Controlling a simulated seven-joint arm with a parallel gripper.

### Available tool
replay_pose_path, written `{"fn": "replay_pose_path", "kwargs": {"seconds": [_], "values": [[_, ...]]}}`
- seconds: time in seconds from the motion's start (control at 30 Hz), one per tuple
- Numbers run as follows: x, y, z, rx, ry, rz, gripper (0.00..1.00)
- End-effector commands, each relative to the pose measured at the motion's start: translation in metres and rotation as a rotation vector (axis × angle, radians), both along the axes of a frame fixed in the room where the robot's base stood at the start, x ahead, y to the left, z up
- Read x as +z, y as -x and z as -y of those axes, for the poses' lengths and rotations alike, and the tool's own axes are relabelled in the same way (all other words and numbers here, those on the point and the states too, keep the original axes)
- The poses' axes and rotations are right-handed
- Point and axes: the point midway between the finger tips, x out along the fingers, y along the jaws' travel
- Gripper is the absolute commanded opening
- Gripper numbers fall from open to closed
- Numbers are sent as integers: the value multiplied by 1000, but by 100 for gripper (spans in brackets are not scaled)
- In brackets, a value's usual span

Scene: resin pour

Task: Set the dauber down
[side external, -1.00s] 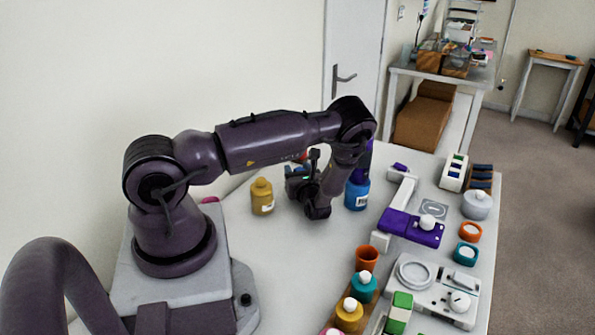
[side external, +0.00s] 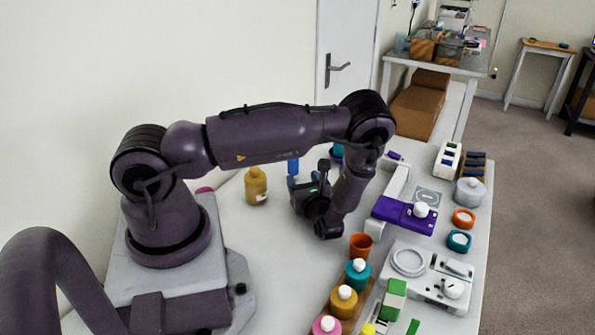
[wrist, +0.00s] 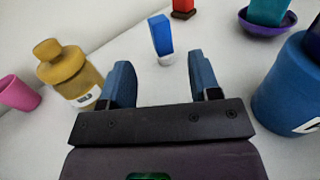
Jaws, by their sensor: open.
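What looks like the dauber, a blue block-shaped handle on a short white end (wrist: 162,38), stands upright on the pale table in the wrist view. Its blue top also shows in the side view (side external: 293,167), just beyond my gripper (side external: 301,189). In the wrist view, my gripper (wrist: 162,78) is open, with its two blue-grey fingers apart and nothing between them. The dauber stands ahead of the fingertips, roughly in line with the gap and apart from both. Its lower part is hidden in the side view.
A mustard bottle (wrist: 70,72) and pink cup (wrist: 18,94) stand left of my gripper. A large blue bottle (wrist: 285,95) is close on the right. A purple bowl (wrist: 265,24) and red block (wrist: 183,8) lie beyond. An orange cup (side external: 361,246) stands nearer the side camera.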

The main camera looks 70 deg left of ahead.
Motion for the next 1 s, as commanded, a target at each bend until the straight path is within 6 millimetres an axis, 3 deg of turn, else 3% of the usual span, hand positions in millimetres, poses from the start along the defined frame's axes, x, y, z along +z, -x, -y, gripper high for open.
{"fn": "replay_pose_path", "kwargs": {"seconds": [0.17,0.27,0.57,1.0], "values": [[3,-1,13,10,5,12,57],[16,-3,18,52,23,61,57],[104,0,53,377,244,452,57],[222,35,140,766,788,1058,57]]}}
